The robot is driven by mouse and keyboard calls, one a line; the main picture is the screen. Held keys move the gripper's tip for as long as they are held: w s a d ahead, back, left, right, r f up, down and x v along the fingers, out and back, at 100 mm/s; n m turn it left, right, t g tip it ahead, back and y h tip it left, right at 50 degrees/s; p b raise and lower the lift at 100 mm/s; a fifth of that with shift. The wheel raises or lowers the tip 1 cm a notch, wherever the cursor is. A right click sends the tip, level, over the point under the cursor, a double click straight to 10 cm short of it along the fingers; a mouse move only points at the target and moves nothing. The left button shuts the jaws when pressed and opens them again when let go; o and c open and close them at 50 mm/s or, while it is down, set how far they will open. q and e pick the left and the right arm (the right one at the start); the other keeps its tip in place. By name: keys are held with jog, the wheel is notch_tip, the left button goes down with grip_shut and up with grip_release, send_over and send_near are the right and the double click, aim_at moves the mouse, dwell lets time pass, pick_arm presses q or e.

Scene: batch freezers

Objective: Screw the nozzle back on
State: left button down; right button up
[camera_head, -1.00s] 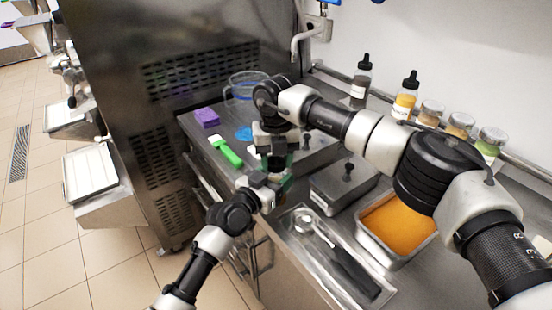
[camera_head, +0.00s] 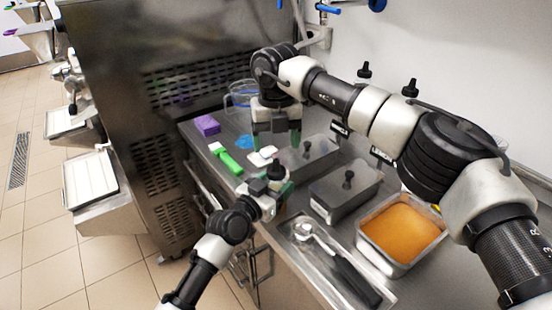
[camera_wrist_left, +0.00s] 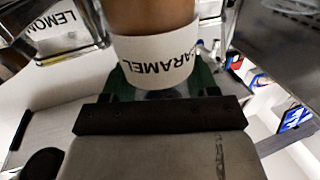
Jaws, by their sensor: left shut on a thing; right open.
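My left gripper (camera_head: 272,182) is shut on the caramel bottle and holds it over the front edge of the counter. In the left wrist view the bottle's white CARAMEL label (camera_wrist_left: 158,60) sits between the green fingers, with brown sauce beyond it. In the head view a small black nozzle (camera_head: 275,166) shows on top of the held bottle; whether it is fully tightened cannot be told. My right gripper (camera_head: 277,138) is open and empty, apart from the nozzle and just above and behind it in the picture.
Lidded steel tubs (camera_head: 345,190) and an orange-filled pan (camera_head: 400,230) stand to the right. A tray with a scoop (camera_head: 340,262) lies in front. A green scraper (camera_head: 226,158) and purple block (camera_head: 206,125) lie left. Black-capped bottles (camera_head: 364,70) stand behind my right arm.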

jog(key=shift+r, duration=2.3)
pick_arm(q)
jog(key=shift+c, duration=1)
grip_release()
jog(key=b+v, duration=0.1)
jog(key=v, duration=0.9)
jog(key=shift+s+a, duration=0.25)
jog(key=shift+s, duration=0.1)
pick_arm(e)
jog(key=shift+f, duration=0.55)
pick_arm(q)
jog(key=shift+f, duration=0.1)
pick_arm(e)
jog(key=shift+a, duration=0.1)
